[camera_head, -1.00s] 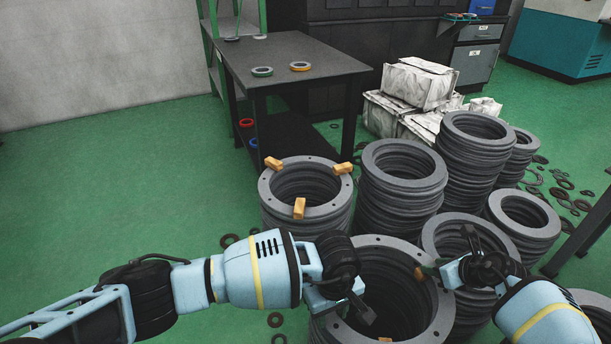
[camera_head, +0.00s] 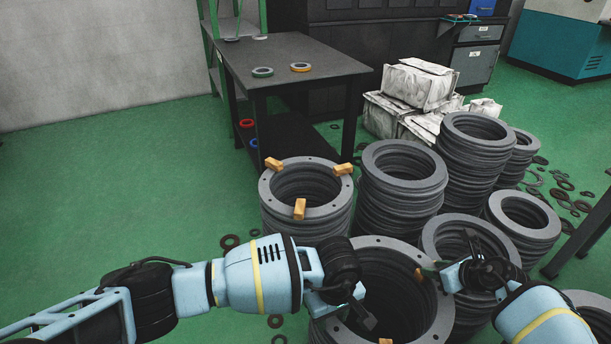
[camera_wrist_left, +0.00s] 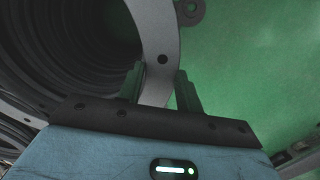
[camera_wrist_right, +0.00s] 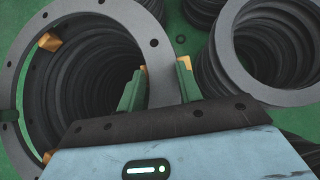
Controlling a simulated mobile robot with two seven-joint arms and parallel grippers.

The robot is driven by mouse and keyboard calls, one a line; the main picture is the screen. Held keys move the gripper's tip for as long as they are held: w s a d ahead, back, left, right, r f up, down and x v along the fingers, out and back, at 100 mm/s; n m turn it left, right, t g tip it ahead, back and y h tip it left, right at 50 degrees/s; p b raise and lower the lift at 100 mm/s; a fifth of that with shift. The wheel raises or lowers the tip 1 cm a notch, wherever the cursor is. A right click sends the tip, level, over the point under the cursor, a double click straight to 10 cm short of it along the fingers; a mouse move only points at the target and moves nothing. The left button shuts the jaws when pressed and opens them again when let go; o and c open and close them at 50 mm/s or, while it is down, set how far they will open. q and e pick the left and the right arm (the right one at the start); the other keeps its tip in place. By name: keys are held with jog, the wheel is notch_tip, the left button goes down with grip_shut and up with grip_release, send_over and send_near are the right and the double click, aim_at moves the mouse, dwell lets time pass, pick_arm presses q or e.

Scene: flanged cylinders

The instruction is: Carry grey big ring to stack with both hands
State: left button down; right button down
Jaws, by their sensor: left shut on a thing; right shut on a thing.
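The grey big ring (camera_head: 382,243) is a flat flange with small bolt holes, over the front stack in the head view. My left gripper (camera_head: 360,304) is shut on its left rim; the left wrist view shows the rim (camera_wrist_left: 161,50) between the fingers (camera_wrist_left: 160,88). My right gripper (camera_head: 440,270) is shut on its right rim; the right wrist view shows the rim (camera_wrist_right: 162,82) between the fingers (camera_wrist_right: 158,88). Orange-brown blocks (camera_head: 419,274) show at the ring's edge. The gap between ring and stack cannot be told.
Another ring stack (camera_head: 328,212) behind has three wooden blocks (camera_head: 299,208) on top. More stacks (camera_head: 402,187) stand behind and right. A dark table (camera_head: 300,52) holds small rings. Green floor (camera_head: 130,170) is clear at left.

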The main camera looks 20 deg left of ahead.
pick_arm(q)
jog(key=shift+s+f, duration=0.2)
jog(key=shift+f, duration=0.05)
pick_arm(e)
jog(key=shift+s+a+f, duration=0.15)
jog(key=shift+f, duration=0.1)
pick_arm(q)
jog(key=c, duration=0.9)
grip_release()
jog(key=shift+w, duration=0.1)
